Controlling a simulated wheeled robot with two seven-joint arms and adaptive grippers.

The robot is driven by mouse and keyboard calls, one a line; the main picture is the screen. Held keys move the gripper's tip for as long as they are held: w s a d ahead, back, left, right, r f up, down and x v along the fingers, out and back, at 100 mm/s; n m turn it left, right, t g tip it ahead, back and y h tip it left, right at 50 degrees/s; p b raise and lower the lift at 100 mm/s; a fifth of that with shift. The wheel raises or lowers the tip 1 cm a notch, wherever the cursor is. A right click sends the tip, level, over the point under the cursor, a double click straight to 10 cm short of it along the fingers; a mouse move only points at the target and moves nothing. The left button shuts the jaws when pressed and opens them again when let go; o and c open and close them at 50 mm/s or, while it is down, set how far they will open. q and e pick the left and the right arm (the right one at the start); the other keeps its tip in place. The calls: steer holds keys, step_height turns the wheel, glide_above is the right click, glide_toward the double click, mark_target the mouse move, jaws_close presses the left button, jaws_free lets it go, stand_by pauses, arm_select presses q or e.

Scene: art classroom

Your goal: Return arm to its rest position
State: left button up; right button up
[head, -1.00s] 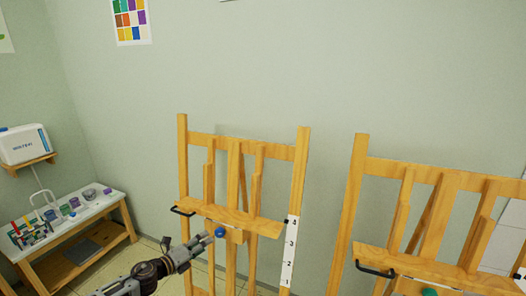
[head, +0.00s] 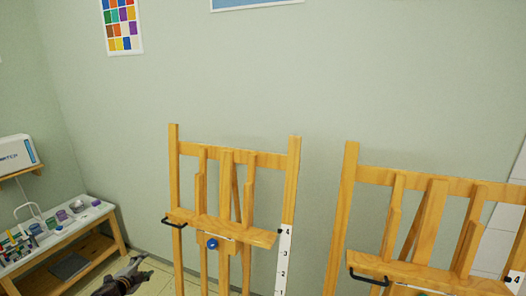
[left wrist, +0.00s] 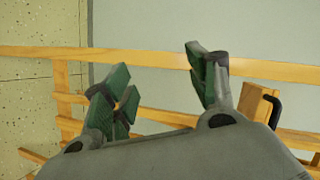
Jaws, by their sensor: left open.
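My right gripper is not in either view.
A second easel (head: 345,210) stands to the right. A white-topped table (head: 60,240) with cups and small items stands at the lower left, near a wall-shelf box (head: 15,153). Tiled floor shows between the table and the left easel.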

arm_select(q)
steer(key=s+a+f+n+g+y, duration=0.1)
steer(key=s+a+f+n+g, duration=0.2)
steer(key=f, duration=0.5)
steer(key=s+a+f+n+y, duration=0.1)
steer(key=s+a+f+n, duration=0.15)
steer(key=s+f, duration=0.45)
steer(key=s+d+f+n+g, duration=0.2)
steer(key=s+f, duration=0.5)
steer(key=f, duration=0.2)
steer(key=s+d+f+n+g, duration=0.2)
steer(key=s+f+n, duration=0.1)
steer(key=s+f, duration=0.5)
steer(key=s+d+f+g, duration=0.1)
steer(key=s+d+f, duration=0.4)
steer(key=s+d, duration=0.3)
steer(key=s+d+f+n+g+h, duration=0.1)
steer(key=s+d+f, duration=0.4)
steer(key=s, duration=1.2)
steer(key=s+d+f+n+g+h, duration=0.1)
steer(key=s+d+f+g, duration=0.2)
steer(key=s+d+f, duration=0.3)
steer(key=s+d, duration=0.5)
steer(key=s, duration=0.2)
steer(key=shift+s+d+b, duration=0.15)
steer(key=shift+b, duration=0.15)
